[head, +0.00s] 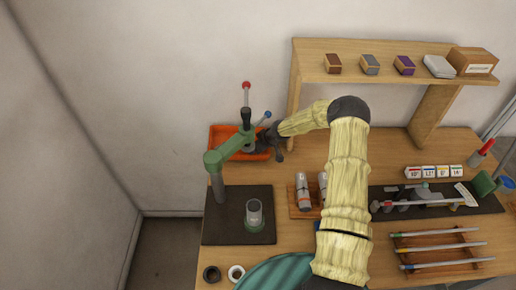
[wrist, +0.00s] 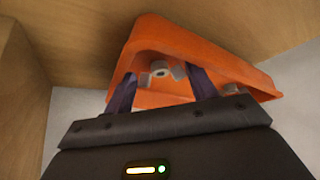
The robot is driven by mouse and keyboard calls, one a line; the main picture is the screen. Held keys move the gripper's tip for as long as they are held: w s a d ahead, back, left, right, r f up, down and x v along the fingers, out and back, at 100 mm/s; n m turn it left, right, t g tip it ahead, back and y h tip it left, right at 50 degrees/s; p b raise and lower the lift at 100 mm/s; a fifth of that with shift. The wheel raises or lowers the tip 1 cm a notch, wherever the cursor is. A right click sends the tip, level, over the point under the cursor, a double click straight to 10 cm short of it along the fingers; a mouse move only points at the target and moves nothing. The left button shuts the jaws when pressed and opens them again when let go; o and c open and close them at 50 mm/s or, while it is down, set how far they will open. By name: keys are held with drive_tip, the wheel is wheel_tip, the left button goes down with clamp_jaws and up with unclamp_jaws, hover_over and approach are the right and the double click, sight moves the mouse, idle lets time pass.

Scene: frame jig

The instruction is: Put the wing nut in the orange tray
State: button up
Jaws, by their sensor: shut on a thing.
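The orange tray (head: 222,131) stands at the back left of the workbench, partly hidden behind the green press. In the wrist view the orange tray (wrist: 240,72) lies beyond my fingers. My gripper (head: 270,140) is at the tray's right part in the head view, and its dark fingers (wrist: 160,88) reach over the tray in the wrist view. A grey wing nut (wrist: 160,70) shows between the fingertips, held by them. Whether it touches the tray floor cannot be told. The wing nut cannot be made out in the head view.
The green press (head: 218,185) with its red-knobbed lever stands close left of my gripper on a dark mat (head: 225,230). A wooden shelf (head: 400,75) with several small boxes rises behind on the right. A holder with grey cylinders (head: 302,195) stands right of the mat.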

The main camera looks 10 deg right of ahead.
drive_tip(key=o, duration=0.8)
drive_tip(key=shift+s+d+f, duration=0.3)
drive_tip(key=shift+s+f, duration=0.2)
drive_tip(key=shift+f, duration=0.15)
drive_tip(key=shift+o, duration=0.9)
drive_tip(key=shift+s+a, duration=0.1)
drive_tip(key=shift+a, duration=0.15)
drive_tip(key=shift+d+r, duration=0.15)
drive_tip(key=shift+s+d+r, duration=0.15)
drive_tip(key=shift+r, duration=0.1)
drive_tip(key=b+v, duration=0.2)
drive_tip(key=v, duration=0.9)
drive_tip(key=shift+w+r, duration=0.3)
drive_tip(key=shift+w, duration=0.1)
